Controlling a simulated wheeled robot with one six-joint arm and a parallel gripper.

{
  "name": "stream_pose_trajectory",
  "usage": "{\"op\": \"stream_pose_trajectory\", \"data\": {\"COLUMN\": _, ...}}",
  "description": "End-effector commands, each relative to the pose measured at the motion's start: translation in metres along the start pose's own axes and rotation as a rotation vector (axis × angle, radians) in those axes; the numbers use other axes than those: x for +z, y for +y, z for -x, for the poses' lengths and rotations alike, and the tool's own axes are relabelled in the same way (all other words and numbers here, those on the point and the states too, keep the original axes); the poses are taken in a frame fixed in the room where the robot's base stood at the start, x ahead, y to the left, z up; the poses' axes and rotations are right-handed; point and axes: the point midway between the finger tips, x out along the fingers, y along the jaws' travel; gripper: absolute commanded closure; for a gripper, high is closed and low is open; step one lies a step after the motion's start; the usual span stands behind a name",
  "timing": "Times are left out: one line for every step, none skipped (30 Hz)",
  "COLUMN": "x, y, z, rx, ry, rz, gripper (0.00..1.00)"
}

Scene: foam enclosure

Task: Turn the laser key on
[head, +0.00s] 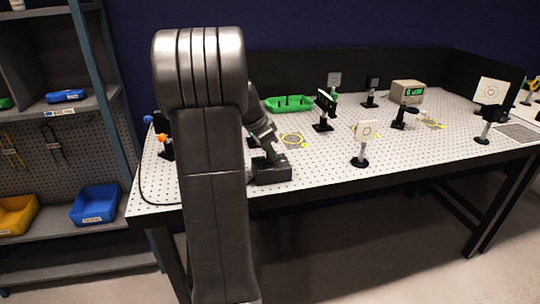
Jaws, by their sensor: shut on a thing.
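A dark box (271,170), which looks like the laser unit, sits at the front edge of the perforated table, just right of my arm. My gripper (269,153) reaches down onto the top of this box from the upper left. Its fingers are small and dark here; it is shut on what appears to be the laser key. The key itself is too small and too covered to make out, so its turn angle cannot be told. A beige power meter (407,92) at the back right shows a green reading that looks like 0 mW.
The perforated table (335,170) carries a white card on a post (365,133), a green tray (289,104), a dark mount (323,112) and a right-hand post (488,122). Shelves with a blue bin (95,204) stand left. Dark panels close the table's back.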

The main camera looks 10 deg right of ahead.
Motion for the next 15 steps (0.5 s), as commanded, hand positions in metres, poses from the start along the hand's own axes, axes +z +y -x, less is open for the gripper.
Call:
{"op": "stream_pose_trajectory", "data": {"x": 0.0003, "y": -0.0009, "z": -0.0003, "rx": 0.012, "ry": 0.0, "rz": -0.03, "gripper": 1.0}}
{"op": "stream_pose_trajectory", "data": {"x": 0.0002, "y": -0.0012, "z": -0.0002, "rx": 0.019, "ry": 0.0, "rz": -0.048, "gripper": 1.0}}
{"op": "stream_pose_trajectory", "data": {"x": 0.0001, "y": -0.0013, "z": -0.0001, "rx": 0.029, "ry": 0.0, "rz": -0.071, "gripper": 1.0}}
{"op": "stream_pose_trajectory", "data": {"x": 0.0001, "y": -0.0013, "z": -0.0002, "rx": 0.036, "ry": 0.0, "rz": -0.088, "gripper": 1.0}}
{"op": "stream_pose_trajectory", "data": {"x": 0.0001, "y": -0.0014, "z": -0.0002, "rx": 0.042, "ry": 0.0, "rz": -0.102, "gripper": 1.0}}
{"op": "stream_pose_trajectory", "data": {"x": 0.0001, "y": -0.0013, "z": -0.0002, "rx": 0.049, "ry": -0.001, "rz": -0.121, "gripper": 1.0}}
{"op": "stream_pose_trajectory", "data": {"x": 0.0, "y": -0.0012, "z": -0.0001, "rx": 0.055, "ry": -0.001, "rz": -0.133, "gripper": 1.0}}
{"op": "stream_pose_trajectory", "data": {"x": 0.0, "y": -0.0013, "z": 0.0, "rx": 0.06, "ry": -0.001, "rz": -0.145, "gripper": 1.0}}
{"op": "stream_pose_trajectory", "data": {"x": -0.0002, "y": -0.0016, "z": 0.0002, "rx": 0.064, "ry": -0.001, "rz": -0.159, "gripper": 1.0}}
{"op": "stream_pose_trajectory", "data": {"x": -0.0002, "y": -0.0016, "z": 0.0003, "rx": 0.068, "ry": -0.001, "rz": -0.168, "gripper": 1.0}}
{"op": "stream_pose_trajectory", "data": {"x": -0.0003, "y": -0.0016, "z": 0.0004, "rx": 0.071, "ry": -0.001, "rz": -0.177, "gripper": 1.0}}
{"op": "stream_pose_trajectory", "data": {"x": -0.0003, "y": -0.0015, "z": 0.0004, "rx": 0.076, "ry": -0.001, "rz": -0.187, "gripper": 1.0}}
{"op": "stream_pose_trajectory", "data": {"x": -0.0003, "y": -0.0014, "z": 0.0004, "rx": 0.078, "ry": -0.001, "rz": -0.192, "gripper": 1.0}}
{"op": "stream_pose_trajectory", "data": {"x": -0.0003, "y": -0.0014, "z": 0.0004, "rx": 0.081, "ry": -0.001, "rz": -0.197, "gripper": 1.0}}
{"op": "stream_pose_trajectory", "data": {"x": -0.0002, "y": -0.0015, "z": 0.0004, "rx": 0.083, "ry": -0.001, "rz": -0.203, "gripper": 1.0}}
